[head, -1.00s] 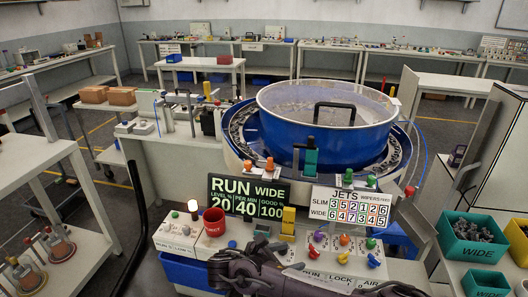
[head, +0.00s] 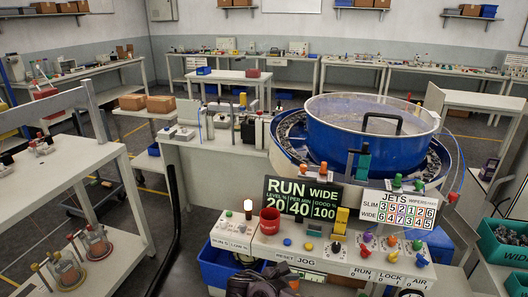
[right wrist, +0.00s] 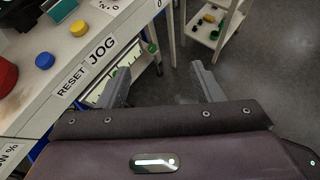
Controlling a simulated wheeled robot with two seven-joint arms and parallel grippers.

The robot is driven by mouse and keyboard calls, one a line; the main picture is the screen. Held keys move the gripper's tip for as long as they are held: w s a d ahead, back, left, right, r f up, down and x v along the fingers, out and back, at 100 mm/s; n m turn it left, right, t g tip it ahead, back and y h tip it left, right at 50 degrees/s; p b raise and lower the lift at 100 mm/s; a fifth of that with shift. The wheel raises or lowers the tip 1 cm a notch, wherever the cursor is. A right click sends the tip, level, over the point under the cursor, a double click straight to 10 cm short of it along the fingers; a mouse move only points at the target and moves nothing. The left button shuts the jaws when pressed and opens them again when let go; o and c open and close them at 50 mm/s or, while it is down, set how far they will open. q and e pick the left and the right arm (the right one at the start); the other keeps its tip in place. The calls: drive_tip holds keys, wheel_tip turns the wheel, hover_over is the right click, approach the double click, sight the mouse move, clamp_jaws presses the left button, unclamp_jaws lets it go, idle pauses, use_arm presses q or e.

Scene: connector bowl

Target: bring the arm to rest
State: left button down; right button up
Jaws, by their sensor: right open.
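My right gripper (right wrist: 160,92) shows in the right wrist view with its two grey fingers apart and nothing between them. It hangs in front of the control panel (right wrist: 52,112), beside the JOG and RESET labels, with the floor beyond the fingertips. In the head view, only a dark part of my arm shows at the bottom edge, below the panel (head: 322,258); the fingertips cannot be made out there. My left gripper is in neither view.
The blue bowl (head: 340,148) stands behind the panel. Teal bins (head: 505,245) stand at the right and a white shelf (head: 80,170) at the left.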

drive_tip(key=s+d+f+m+g+y, duration=0.1)
drive_tip(key=s+f+m+g+y, duration=0.3)
drive_tip(key=f, duration=0.6)
drive_tip(key=s+d+f+m+t+y, duration=0.1)
drive_tip(key=s+f+m+y, duration=0.1)
drive_tip(key=s+f, duration=0.65)
drive_tip(key=s+d+f+m+g+y, duration=0.1)
drive_tip(key=s+f+m+g+y, duration=0.15)
drive_tip(key=f, duration=0.95)
drive_tip(key=s+d+f+m, duration=0.3)
drive_tip(key=s+f+m, duration=0.1)
drive_tip(key=s, duration=0.6)
drive_tip(key=s+d+f+m+y, duration=0.1)
drive_tip(key=s+d+f+m, duration=0.3)
drive_tip(key=s, duration=0.6)
drive_tip(key=s+d+f+m+t, duration=0.1)
drive_tip(key=s+d+f+m, duration=0.3)
drive_tip(key=s, duration=0.6)
drive_tip(key=shift+s+f+y, duration=0.2)
drive_tip(key=shift+f+y, duration=0.15)
drive_tip(key=shift+f, duration=0.1)
